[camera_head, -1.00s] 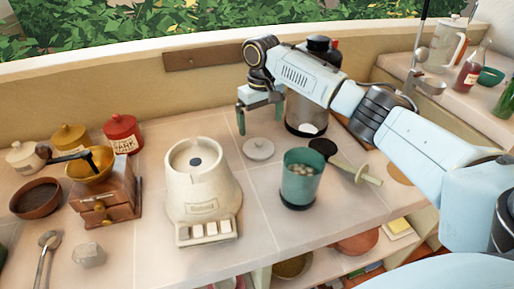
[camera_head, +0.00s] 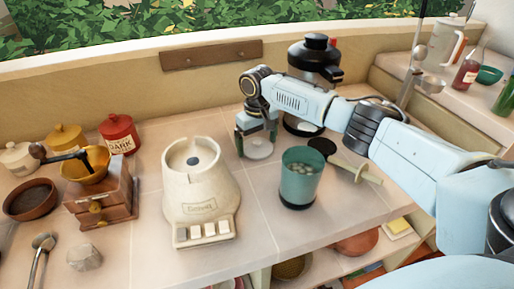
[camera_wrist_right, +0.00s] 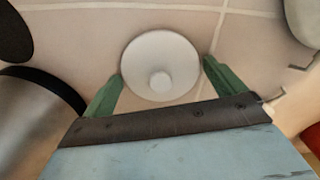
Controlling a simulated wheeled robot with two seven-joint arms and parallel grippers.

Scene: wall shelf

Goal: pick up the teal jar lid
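The jar lid (camera_head: 259,151) is a pale white-grey disc with a round knob, lying flat on the tiled counter. It stands behind the open teal jar (camera_head: 300,178), which holds pale round pieces. My right gripper (camera_head: 256,146) is right over the lid, pointing down, with its green fingers apart. In the right wrist view the lid (camera_wrist_right: 160,52) shows whole between the two fingers of the open gripper (camera_wrist_right: 162,72), one on each side. I cannot tell whether either finger touches it. My left gripper is not in view.
A cream blender base (camera_head: 200,195) stands left of the jar. A black-topped steel canister (camera_head: 315,58) is behind my right arm. A dark round-headed utensil with a pale handle (camera_head: 360,174) lies right of the jar. A wooden grinder (camera_head: 100,198) stands further left.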

